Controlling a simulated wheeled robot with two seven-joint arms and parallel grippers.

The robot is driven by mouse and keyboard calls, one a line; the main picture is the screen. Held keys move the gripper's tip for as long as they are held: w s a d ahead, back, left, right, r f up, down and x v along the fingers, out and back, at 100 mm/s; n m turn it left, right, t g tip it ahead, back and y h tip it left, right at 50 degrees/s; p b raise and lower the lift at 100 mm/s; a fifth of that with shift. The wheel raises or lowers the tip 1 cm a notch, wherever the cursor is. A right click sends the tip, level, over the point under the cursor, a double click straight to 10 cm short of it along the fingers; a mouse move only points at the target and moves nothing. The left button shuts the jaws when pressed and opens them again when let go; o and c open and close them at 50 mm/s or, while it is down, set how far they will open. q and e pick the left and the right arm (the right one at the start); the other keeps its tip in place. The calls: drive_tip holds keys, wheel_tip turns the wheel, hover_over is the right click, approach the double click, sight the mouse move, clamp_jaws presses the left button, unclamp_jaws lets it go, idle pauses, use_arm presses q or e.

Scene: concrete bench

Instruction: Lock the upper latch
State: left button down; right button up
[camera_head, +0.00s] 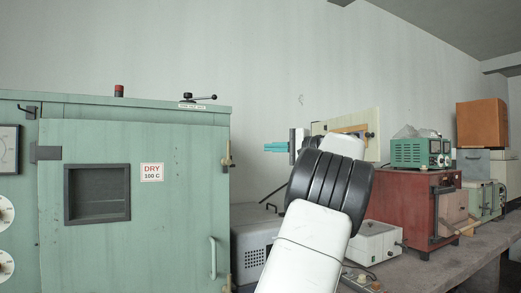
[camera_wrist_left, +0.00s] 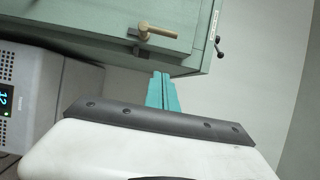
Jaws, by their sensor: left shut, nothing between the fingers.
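The upper latch (camera_head: 228,158) is a small brass-coloured handle on a dark mount at the right edge of the green cabinet door (camera_head: 110,215). Its handle points roughly upward. The latch also shows in the left wrist view (camera_wrist_left: 157,31), with its handle toward the right. My left gripper (camera_head: 276,147) has teal fingers pressed together, empty. It is to the right of the latch at about its height, pointing left, and apart from it. In the left wrist view the fingertips (camera_wrist_left: 162,76) are below the latch. My right gripper is not in view.
A lower latch (camera_head: 227,283) sits near the door's bottom, beside a pale door handle (camera_head: 213,258). A grey instrument (camera_head: 257,258) stands right of the cabinet. A red cabinet (camera_head: 405,210) and other equipment crowd the bench further right. Free air lies between gripper and latch.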

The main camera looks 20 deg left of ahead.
use_arm(q)
drive_tip(key=a, duration=1.1)
drive_tip(key=shift+s+a, duration=0.35)
drive_tip(key=shift+s, duration=0.1)
drive_tip(key=shift+s+a+r+n+h, duration=0.2)
drive_tip(key=shift+s+n+h, duration=0.1)
drive_tip(key=shift+n, duration=0.4)
drive_tip(key=shift+s+a+f+n+t+h, duration=0.4)
drive_tip(key=shift+s+a+n+t+h, duration=0.45)
drive_tip(key=shift+n, duration=1.1)
drive_tip(key=shift+s+a+f+n+t+h, duration=0.45)
drive_tip(key=shift+s+a+n+h, duration=0.5)
drive_tip(key=shift+n+h, duration=0.8)
drive_tip(key=shift+s+a+f+n+t+h, duration=0.3)
drive_tip(key=shift+s+a+n+t+h, duration=0.55)
drive_tip(key=shift+n, duration=1.35)
drive_tip(key=shift+s+d, duration=0.2)
